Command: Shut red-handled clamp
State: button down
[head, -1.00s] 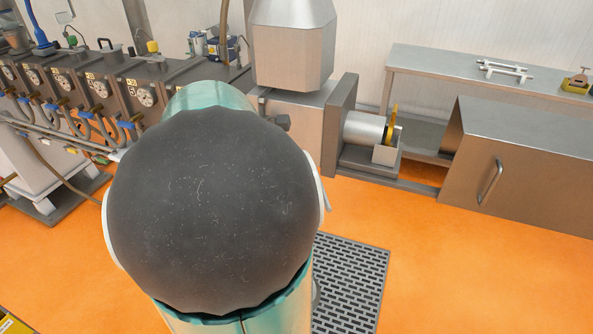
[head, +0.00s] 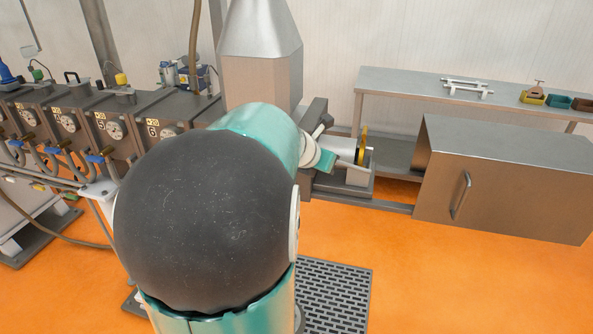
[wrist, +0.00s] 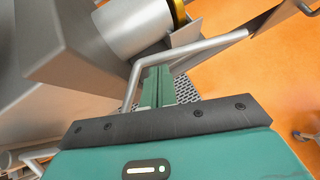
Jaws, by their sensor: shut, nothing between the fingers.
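My gripper (wrist: 157,80) shows in the wrist view as two teal fingers side by side, shut with nothing between them. A bent silver bar (wrist: 200,50) passes close by the fingertips; I cannot tell whether they touch. In the head view a teal end part of my arm shows beside the metal barrel (head: 340,147), and my own arm hides much of that area. I cannot make out a red-handled clamp in either view.
A yellow ring (head: 362,146) sits on the barrel's end. A steel box with a handle (head: 500,180) stands at right, before a bench (head: 420,85) with small bins (head: 558,101). Grey machine units (head: 100,125) line the left. Orange floor (head: 400,270) is open at lower right.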

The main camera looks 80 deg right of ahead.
jog(key=shift+s+d, duration=0.2)
jog(key=shift+d, duration=1.8)
jog(key=shift+w, duration=0.1)
